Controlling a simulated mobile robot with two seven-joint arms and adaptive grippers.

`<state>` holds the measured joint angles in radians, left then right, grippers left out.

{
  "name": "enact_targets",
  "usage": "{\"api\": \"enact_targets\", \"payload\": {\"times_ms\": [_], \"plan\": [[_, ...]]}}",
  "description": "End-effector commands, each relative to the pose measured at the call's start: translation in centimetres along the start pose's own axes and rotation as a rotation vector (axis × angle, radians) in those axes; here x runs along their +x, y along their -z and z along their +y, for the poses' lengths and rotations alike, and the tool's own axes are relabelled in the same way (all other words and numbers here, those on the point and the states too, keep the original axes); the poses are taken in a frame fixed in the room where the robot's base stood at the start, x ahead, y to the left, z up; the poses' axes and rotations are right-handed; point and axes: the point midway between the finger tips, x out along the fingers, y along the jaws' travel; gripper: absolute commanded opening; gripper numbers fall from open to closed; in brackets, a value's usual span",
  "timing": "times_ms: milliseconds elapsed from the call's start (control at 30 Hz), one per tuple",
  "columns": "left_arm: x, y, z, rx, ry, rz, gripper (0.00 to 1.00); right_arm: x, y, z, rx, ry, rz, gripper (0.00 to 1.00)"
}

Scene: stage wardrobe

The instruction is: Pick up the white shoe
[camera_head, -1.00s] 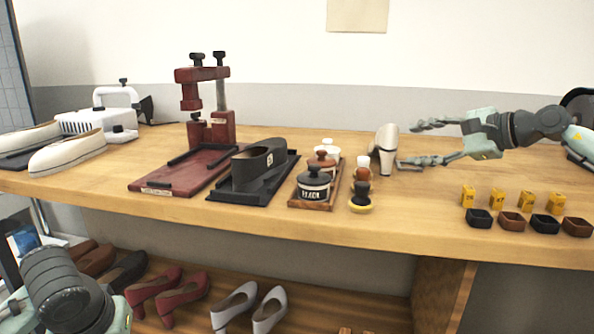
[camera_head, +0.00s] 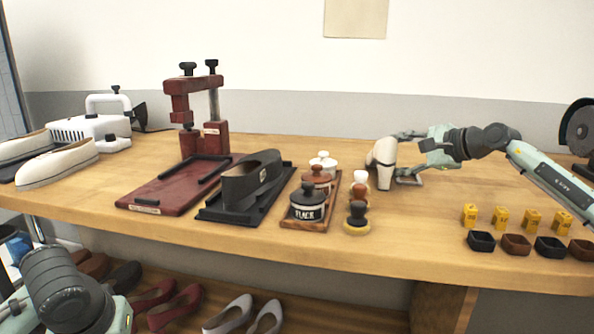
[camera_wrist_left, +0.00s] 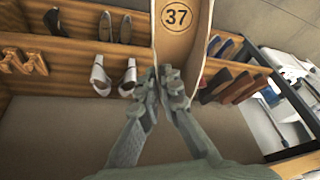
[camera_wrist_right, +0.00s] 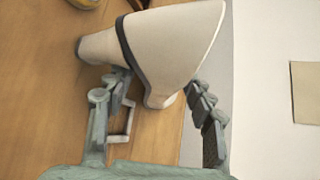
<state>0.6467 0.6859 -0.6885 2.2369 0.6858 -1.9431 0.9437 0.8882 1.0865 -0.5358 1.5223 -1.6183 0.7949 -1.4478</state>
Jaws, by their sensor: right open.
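A white high-heeled shoe (camera_head: 382,160) with a dark band stands on the table right of the brushes. It fills the upper middle of the right wrist view (camera_wrist_right: 172,45). My right gripper (camera_head: 402,155) is at its right side. The right wrist view shows my right fingers (camera_wrist_right: 155,105) open, one on each side of the shoe's near end. My left gripper (camera_wrist_left: 163,85) appears shut on the end of a pale shoe (camera_wrist_left: 183,35) with a tan insole marked 37. The left gripper is hidden in the head view, where only my left arm shows.
Polish jars (camera_head: 309,200) and brushes (camera_head: 357,215) stand left of the white shoe. Small yellow boxes (camera_head: 501,217) and dark trays (camera_head: 515,244) lie front right. Pale heels (camera_wrist_left: 100,75) sit on the lower shelf.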

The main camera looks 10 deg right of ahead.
Motion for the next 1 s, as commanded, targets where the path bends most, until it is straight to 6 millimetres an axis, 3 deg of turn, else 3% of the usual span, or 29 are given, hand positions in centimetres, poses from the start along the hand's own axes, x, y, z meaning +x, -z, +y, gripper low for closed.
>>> {"api": "enact_targets", "payload": {"times_ms": [200, 467, 900, 1000], "plan": [[-0.7, 0.3, -0.1, 0.000, 0.000, 0.001, 0.00, 2.9, -0.1, -0.2, 0.003, 0.002, -0.001, 0.53], [-0.7, 0.3, -0.1, 0.000, 0.000, 0.001, 0.00, 3.3, 0.0, -0.1, 0.001, 0.001, 0.001, 0.53], [-0.7, 0.3, -0.1, 0.000, 0.000, 0.001, 0.00, 3.3, 0.0, -0.1, 0.002, 0.001, 0.000, 0.01], [-0.7, 0.3, -0.1, 0.000, 0.000, 0.001, 0.00, 3.2, -0.1, -0.2, 0.001, 0.003, 0.000, 0.00]]}}
